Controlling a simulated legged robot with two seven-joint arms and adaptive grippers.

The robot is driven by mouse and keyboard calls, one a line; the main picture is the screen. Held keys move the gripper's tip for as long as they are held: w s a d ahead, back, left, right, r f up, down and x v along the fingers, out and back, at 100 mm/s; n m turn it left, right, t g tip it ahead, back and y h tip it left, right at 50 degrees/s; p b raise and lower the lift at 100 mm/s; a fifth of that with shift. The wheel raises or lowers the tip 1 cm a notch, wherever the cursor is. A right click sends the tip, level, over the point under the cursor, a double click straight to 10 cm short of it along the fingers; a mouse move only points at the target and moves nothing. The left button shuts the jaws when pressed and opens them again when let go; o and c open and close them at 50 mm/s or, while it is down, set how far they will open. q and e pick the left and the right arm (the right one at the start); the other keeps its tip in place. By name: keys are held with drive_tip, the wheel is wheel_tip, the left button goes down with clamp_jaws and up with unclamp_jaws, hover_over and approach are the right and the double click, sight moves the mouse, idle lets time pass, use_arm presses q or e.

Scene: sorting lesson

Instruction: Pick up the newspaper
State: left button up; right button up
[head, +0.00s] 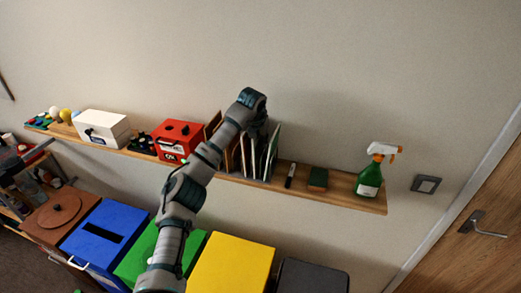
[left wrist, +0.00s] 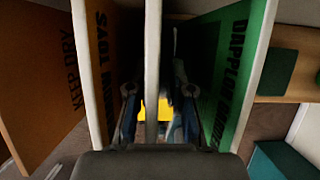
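My left gripper (head: 256,132) reaches down from above into a row of thin upright items on the wall shelf, partly hidden by its own wrist. In the left wrist view its two fingers (left wrist: 158,98) stand apart, on either side of a pale upright sheet (left wrist: 152,60) seen edge-on. Gaps show between this sheet and both fingers. No printing shows on it, so I cannot tell whether it is the newspaper. An orange-faced item (left wrist: 106,50) with dark lettering stands to its left, and a green-faced one (left wrist: 222,75) to its right. My right gripper is not in view.
The shelf (head: 340,199) also holds a red box (head: 179,139), a white box (head: 103,129), a dark green block (head: 317,179) and a spray bottle (head: 371,178). Below stand blue (head: 100,250), green (head: 140,256), yellow (head: 232,265) and dark grey (head: 313,277) bins.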

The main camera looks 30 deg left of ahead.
use_arm(q)
drive_tip(key=shift+a+f, duration=0.3)
drive_tip(key=shift+d, duration=0.35)
drive_tip(key=shift+a, duration=0.1)
clamp_jaws()
